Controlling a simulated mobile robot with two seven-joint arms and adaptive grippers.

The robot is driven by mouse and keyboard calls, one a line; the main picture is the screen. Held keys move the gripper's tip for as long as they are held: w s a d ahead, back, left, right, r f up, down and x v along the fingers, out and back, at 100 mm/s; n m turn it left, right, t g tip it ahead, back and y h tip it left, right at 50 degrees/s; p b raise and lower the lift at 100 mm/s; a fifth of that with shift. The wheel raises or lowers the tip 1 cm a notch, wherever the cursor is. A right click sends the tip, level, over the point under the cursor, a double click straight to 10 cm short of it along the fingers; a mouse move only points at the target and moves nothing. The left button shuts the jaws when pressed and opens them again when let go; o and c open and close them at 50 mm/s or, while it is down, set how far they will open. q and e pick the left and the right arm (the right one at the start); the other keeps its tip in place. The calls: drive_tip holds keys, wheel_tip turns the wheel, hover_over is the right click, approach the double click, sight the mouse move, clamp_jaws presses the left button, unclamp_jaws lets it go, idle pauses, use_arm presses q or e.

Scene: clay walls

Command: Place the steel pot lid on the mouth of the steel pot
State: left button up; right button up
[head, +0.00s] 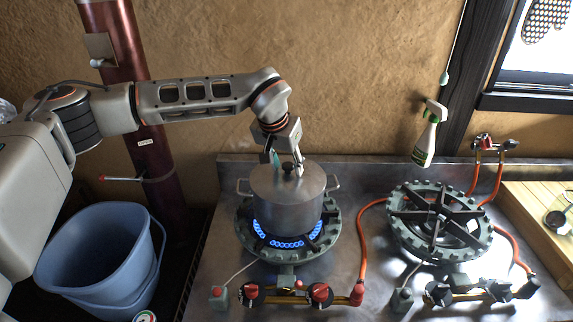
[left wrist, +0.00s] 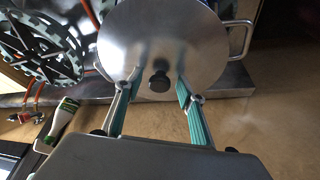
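The steel pot (head: 288,214) stands upright on the left burner, with a loop handle on each side. The steel pot lid (head: 268,181) lies on the pot's mouth and looks level, covering it; it fills the top of the left wrist view (left wrist: 190,45). Its dark knob (head: 288,168) also shows in the left wrist view (left wrist: 159,82). My left gripper (head: 287,162) is over the lid from behind. Its two teal-padded fingers (left wrist: 159,80) are spread on either side of the knob, with a visible gap to it on both sides. My right gripper is in neither view.
Blue flames burn under the pot on the left burner (head: 244,222). An unlit burner (head: 399,232) stands to the right, with orange gas hoses. A spray bottle (head: 427,138) is by the back wall. A blue bucket (head: 95,250) stands at the left.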

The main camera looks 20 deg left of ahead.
use_arm(q)
drive_tip(key=shift+r, duration=0.15)
drive_tip(key=shift+r, duration=0.3)
drive_tip(key=b+v, duration=0.1)
drive_tip(key=v, duration=1)
drive_tip(key=shift+s+r, duration=0.15)
drive_tip(key=shift+s, duration=0.05)
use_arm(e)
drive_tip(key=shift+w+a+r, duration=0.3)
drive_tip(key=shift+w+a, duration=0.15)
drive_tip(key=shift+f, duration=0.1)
use_arm(q)
drive_tip(key=shift+s, duration=0.1)
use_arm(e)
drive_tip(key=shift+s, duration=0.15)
